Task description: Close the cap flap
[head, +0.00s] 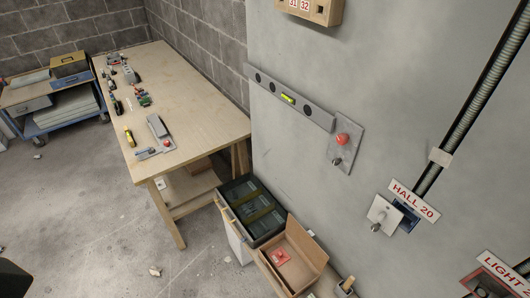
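On the wall at the right of the head view, a pale square plate with a small knob (382,214) stands out beside a dark blue wall box (406,216) under the HALL 20 label (413,198). It looks like the cap flap, swung open to the left of the box, though the hinge is too small to make out. The inside of the box is partly exposed. Neither of my grippers shows in this view. A dark shape cut off at the bottom left corner cannot be identified.
A grey plate with a red knob (342,141) and a spirit level (289,97) are on the wall. A conduit (470,113) runs above the box. An open cardboard box (304,255) and dark crate (251,210) stand below. A workbench (195,92) holds tools; floor in front is mostly clear.

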